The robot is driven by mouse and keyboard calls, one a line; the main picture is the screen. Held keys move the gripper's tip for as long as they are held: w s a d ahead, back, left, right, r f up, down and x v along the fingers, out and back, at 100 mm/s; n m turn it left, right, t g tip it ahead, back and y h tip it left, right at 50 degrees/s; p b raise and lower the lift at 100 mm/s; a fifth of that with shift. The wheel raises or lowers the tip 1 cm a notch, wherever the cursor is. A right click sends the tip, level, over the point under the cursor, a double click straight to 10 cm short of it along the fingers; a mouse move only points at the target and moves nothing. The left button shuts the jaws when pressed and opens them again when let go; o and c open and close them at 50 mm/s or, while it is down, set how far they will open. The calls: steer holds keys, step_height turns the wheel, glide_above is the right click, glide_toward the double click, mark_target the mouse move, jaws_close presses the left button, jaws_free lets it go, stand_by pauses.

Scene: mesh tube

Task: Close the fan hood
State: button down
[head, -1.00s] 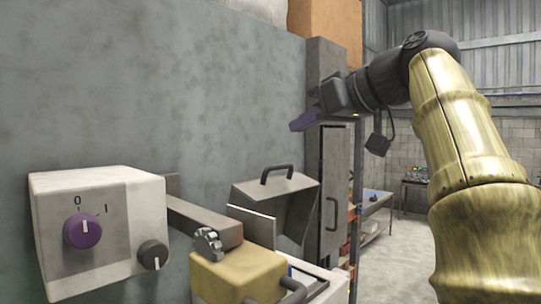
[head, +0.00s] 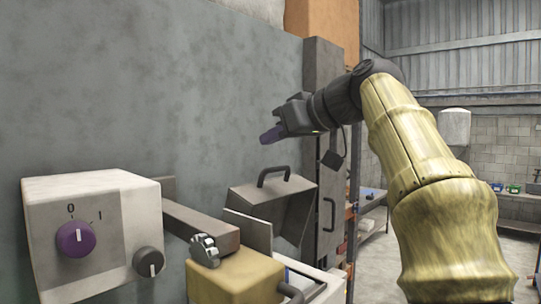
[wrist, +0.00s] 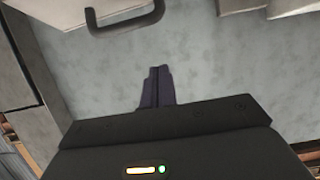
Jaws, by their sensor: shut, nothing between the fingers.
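The fan hood (head: 282,207) is a grey, tilted metal box against the wall, right of the middle in the head view. A dark bar handle (head: 273,171) stands on its sloping top. Its front looks open, with a pale upright panel (head: 249,230) at its lower left. My gripper (head: 269,136) has purple fingers held together and empty, in the air above the handle and apart from it in the picture. In the wrist view, the shut fingers (wrist: 155,87) point toward a dark bar handle (wrist: 125,20), with a visible gap between them.
A white control box (head: 95,235) with a purple knob (head: 75,238) and a dark knob (head: 149,262) is at lower left. A grey bar (head: 200,223) and a yellowish block (head: 235,278) are beside it. A tall dark cabinet (head: 328,185) stands behind the hood.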

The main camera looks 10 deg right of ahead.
mark_target(270, 169)
steer(key=p+x, duration=0.1)
steer(key=x, duration=0.2)
steer(key=shift+w+d, duration=0.15)
steer(key=shift+s+d+f, duration=0.15)
steer(key=shift+s+f, duration=0.2)
steer(key=shift+f, duration=0.3)
steer(key=shift+s+d+f, duration=0.25)
steer(key=shift+s+f, duration=0.2)
steer(key=shift+s, duration=0.1)
steer(key=shift+f, duration=0.45)
steer(key=shift+s+d, duration=0.15)
steer(key=shift+s, duration=0.2)
steer(key=shift+w+f, duration=0.1)
steer(key=shift+w, duration=0.05)
steer(key=shift+f+b, duration=0.1)
steer(key=shift+b, duration=0.35)
steer(key=shift+f, duration=0.1)
